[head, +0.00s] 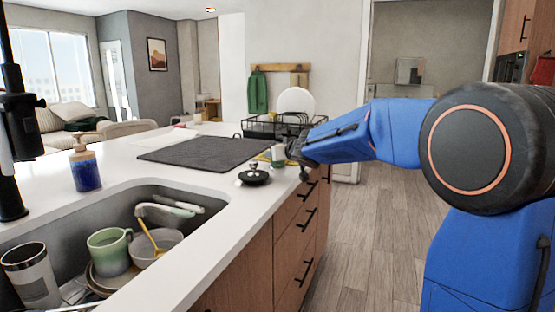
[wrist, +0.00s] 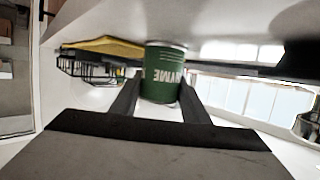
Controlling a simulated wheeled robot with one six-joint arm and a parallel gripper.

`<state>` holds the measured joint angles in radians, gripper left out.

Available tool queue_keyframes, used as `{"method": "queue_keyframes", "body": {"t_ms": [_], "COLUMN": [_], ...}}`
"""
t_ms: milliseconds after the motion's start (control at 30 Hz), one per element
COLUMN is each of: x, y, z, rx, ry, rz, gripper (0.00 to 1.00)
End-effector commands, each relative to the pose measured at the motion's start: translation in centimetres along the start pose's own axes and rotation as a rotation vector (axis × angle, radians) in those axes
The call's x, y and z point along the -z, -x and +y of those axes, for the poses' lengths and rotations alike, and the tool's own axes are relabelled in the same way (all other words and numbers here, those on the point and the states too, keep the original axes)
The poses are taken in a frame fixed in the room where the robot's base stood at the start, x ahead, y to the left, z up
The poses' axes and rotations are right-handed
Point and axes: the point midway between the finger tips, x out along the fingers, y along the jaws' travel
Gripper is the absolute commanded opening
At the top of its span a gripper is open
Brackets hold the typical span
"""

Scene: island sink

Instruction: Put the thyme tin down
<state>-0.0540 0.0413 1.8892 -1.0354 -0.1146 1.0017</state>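The thyme tin (wrist: 163,75) is green with pale lettering and shows between the two fingers of my gripper (wrist: 160,92) in the wrist view. That view is upside down, with the counter at the top. The fingers lie against both sides of the tin, so my gripper appears shut on it. In the head view the tin (head: 278,154) is small, pale and green, at the right edge of the white counter (head: 225,190), with my gripper (head: 291,154) at its right. I cannot tell whether its base touches the counter.
A black lidded dish (head: 254,178) sits nearer on the counter. A dark mat (head: 200,151) lies left of the tin, and a dish rack (head: 272,128) stands behind. The sink (head: 60,228) holds dishes. A soap bottle (head: 86,172) stands beyond it.

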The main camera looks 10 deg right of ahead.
Motion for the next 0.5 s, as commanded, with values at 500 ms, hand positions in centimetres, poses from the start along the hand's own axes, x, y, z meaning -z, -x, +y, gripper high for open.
{"method": "queue_keyframes", "body": {"t_ms": [500], "x": [0.19], "y": [0.07], "z": [-0.01], "rx": [0.0], "ry": [0.001], "rz": [0.0], "gripper": [0.15]}}
